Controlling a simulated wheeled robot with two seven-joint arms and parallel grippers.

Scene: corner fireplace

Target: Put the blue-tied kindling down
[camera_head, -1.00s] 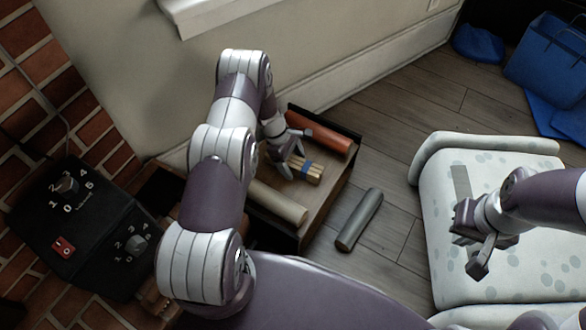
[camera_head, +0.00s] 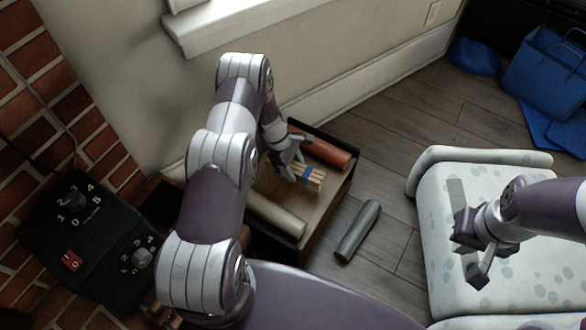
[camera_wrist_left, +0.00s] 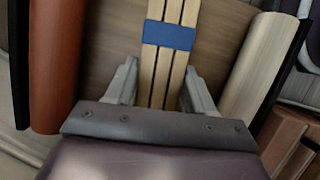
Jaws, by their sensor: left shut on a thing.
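The kindling (camera_head: 309,178) is a small bundle of pale sticks with a blue tie (camera_wrist_left: 170,36) around it. It is over a brown wooden tray (camera_head: 268,182), between a red-brown log and a pale log; I cannot tell whether it touches the tray floor. My left gripper (camera_head: 292,168) is shut on the kindling; in the left wrist view its fingers (camera_wrist_left: 158,85) stand on either side of the sticks, below the tie. My right gripper (camera_head: 470,262) is above the pale spotted cushion, with nothing visible in it; its jaw opening is unclear.
The red-brown log (camera_head: 324,151) lies along the tray's far side and the pale log (camera_head: 276,213) along its near side. A grey log (camera_head: 358,231) lies on the floor. A black control box (camera_head: 88,235) is at left. Spotted cushion (camera_head: 440,205) at right.

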